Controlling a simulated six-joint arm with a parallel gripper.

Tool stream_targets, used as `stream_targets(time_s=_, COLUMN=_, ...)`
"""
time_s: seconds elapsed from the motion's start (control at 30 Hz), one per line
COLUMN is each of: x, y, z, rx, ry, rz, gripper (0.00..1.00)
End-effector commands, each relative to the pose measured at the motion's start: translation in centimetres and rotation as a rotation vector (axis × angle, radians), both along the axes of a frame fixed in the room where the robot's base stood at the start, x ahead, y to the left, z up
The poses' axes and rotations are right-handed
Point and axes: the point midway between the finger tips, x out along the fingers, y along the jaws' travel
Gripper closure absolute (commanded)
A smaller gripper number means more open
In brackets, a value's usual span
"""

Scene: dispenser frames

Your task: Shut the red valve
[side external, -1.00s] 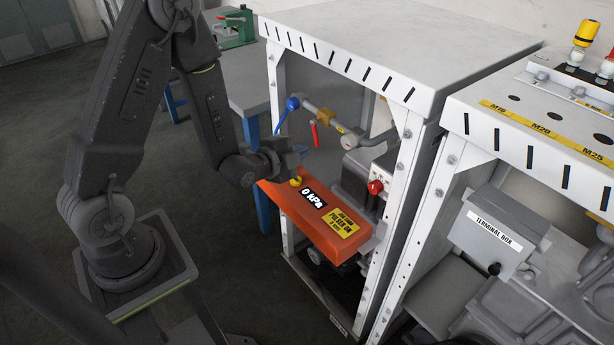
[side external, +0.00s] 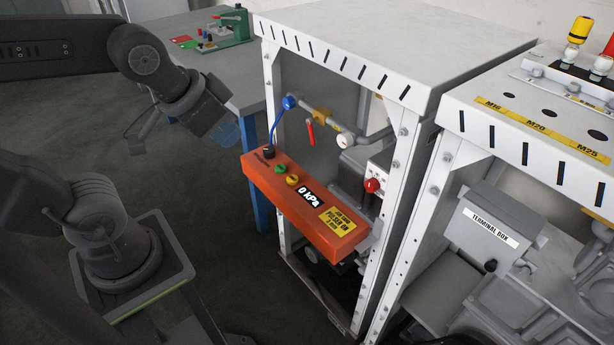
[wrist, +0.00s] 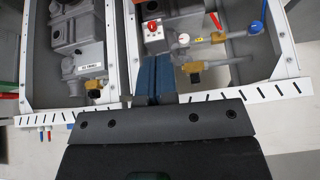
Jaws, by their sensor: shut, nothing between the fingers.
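The red valve lever (side external: 310,132) hangs downward, across the sloping pipe inside the white frame, in the side view. In the wrist view the red lever (wrist: 215,20) shows near the top, right of my fingers. My gripper (side external: 226,132) is in the air left of the frame, apart from the lever. Its blue fingers (wrist: 155,78) are together and empty in the wrist view.
A blue lever (side external: 279,125) sits left of the red one. An orange panel (side external: 265,195) with buttons and a 0 kPa display juts out below. A red knob (side external: 372,185) is at right. White frame posts (side external: 272,90) border the opening.

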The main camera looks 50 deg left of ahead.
Motion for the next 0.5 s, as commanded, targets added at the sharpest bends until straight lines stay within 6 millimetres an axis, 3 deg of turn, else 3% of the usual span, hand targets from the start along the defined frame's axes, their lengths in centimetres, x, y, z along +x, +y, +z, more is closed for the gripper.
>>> stream_targets(time_s=0.1, x=-1.5, y=-0.2, z=0.4, rx=-0.023, ry=0.029, rz=0.027, gripper=1.00)
stream_targets(time_s=0.23, x=-1.0, y=0.1, z=0.3, rx=0.005, ry=0.060, rz=0.030, gripper=1.00)
stream_targets(time_s=0.37, x=1.7, y=1.1, z=-0.1, rx=0.105, ry=0.108, rz=0.008, gripper=1.00)
stream_targets(time_s=0.5, x=6.0, y=2.4, z=-1.3, rx=0.253, ry=0.163, rz=-0.037, gripper=1.00)
